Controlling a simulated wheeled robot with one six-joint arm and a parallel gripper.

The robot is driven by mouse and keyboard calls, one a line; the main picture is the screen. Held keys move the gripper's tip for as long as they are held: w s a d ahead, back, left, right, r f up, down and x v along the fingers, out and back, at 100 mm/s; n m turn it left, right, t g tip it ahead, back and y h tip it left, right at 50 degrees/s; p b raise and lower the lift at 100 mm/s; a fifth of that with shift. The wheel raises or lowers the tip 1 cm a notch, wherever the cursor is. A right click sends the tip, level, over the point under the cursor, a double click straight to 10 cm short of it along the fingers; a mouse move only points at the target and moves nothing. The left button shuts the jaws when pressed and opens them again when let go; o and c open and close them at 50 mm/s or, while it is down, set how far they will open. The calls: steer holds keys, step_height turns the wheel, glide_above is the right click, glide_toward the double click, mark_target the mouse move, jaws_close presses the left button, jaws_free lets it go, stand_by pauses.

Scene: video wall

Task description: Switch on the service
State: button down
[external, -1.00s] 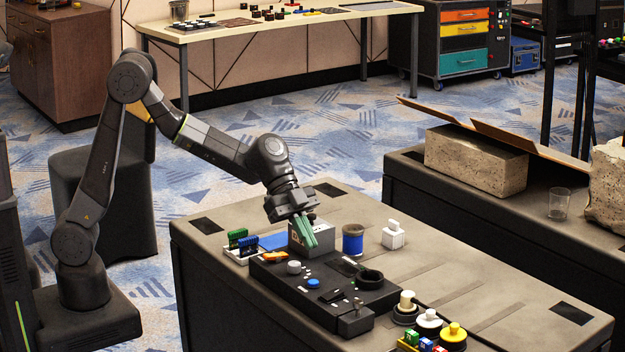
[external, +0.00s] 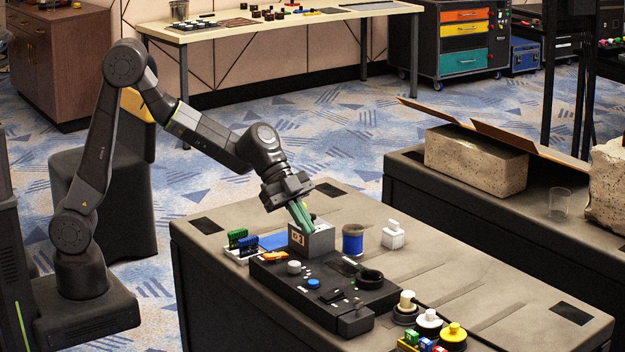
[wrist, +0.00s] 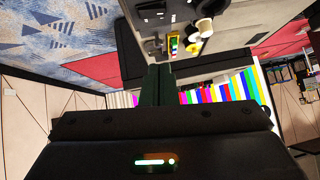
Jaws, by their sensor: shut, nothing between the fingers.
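A grey box (external: 312,241) with an orange-marked label on its front stands on the grey table, at the back of a black control panel (external: 285,285). The panel carries a white knob, a blue button, small switches and a dark round ring. My gripper (external: 308,229) is shut and empty, its green fingers pointing down at the top of the grey box. I cannot tell whether the fingertips touch it. The fingers hide part of the box top. In the wrist view, my gripper's dark green fingers (wrist: 156,70) are together, with nothing visible between them.
A white tray (external: 240,254) with green and blue pieces is left. White and yellow knobs (external: 429,322) stand near the front. The table's right side is mostly clear.

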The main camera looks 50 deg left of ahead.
steer(key=shift+w, duration=0.1)
stand_by(0.3)
glide_above(340, 292)
steer(key=s+a, duration=0.1)
steer(key=a, duration=0.2)
step_height(340, 292, down, 7)
steer(key=shift+s+d+p, duration=0.1)
steer(key=shift+p, duration=0.3)
steer(key=f, duration=0.2)
steer(key=shift+w+f, duration=0.2)
steer(key=shift+f, duration=0.1)
steer(key=shift+w+f, duration=0.15)
steer(key=shift+f, duration=0.6)
steer(key=shift+b, duration=0.35)
